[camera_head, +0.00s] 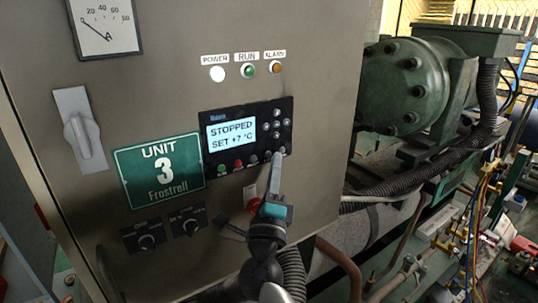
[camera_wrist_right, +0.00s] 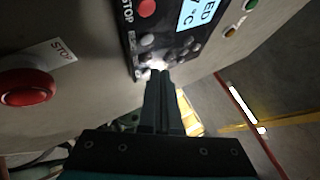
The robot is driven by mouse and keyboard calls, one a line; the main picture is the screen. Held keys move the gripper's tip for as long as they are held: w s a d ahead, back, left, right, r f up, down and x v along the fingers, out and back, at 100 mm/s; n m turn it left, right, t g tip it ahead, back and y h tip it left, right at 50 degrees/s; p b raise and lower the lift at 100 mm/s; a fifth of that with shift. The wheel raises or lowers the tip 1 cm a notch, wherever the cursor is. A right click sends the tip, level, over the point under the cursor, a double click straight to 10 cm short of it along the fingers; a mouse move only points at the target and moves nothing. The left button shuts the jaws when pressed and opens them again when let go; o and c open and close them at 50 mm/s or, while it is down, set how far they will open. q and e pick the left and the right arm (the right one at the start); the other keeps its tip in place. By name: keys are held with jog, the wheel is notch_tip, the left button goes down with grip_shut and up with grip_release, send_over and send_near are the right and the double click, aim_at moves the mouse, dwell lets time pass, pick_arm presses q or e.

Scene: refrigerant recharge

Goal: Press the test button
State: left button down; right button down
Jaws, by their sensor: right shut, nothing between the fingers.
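The controller (camera_head: 249,136) on the grey cabinet has a lit display (camera_head: 231,133) reading "STOPPED SET +7 °C". A row of small buttons runs below the display: a green one (camera_head: 221,169), a red one (camera_head: 238,164) and several grey ones. I cannot read which is the test button. My right gripper (camera_head: 276,160) is shut and empty, its tips just below the right end of this row. In the right wrist view, the closed fingers (camera_wrist_right: 160,74) reach the panel edge beside the end grey button (camera_wrist_right: 146,74). I cannot tell whether they touch it. My left gripper is out of view.
A red mushroom button (camera_wrist_right: 27,88) sticks out of the cabinet near my right gripper. Green machinery (camera_head: 405,85) and pipes stand right of the cabinet.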

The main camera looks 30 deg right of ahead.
dwell(0.7)
jog(key=shift+w, duration=0.45)
jog(key=shift+w+a, duration=0.1)
jog(key=shift+w, duration=0.25)
dwell(0.4)
jog(key=shift+s, duration=0.8)
jog(key=s, duration=0.1)
jog(key=s+p, duration=0.1)
jog(key=s, duration=0.3)
jog(key=shift+d, duration=0.25)
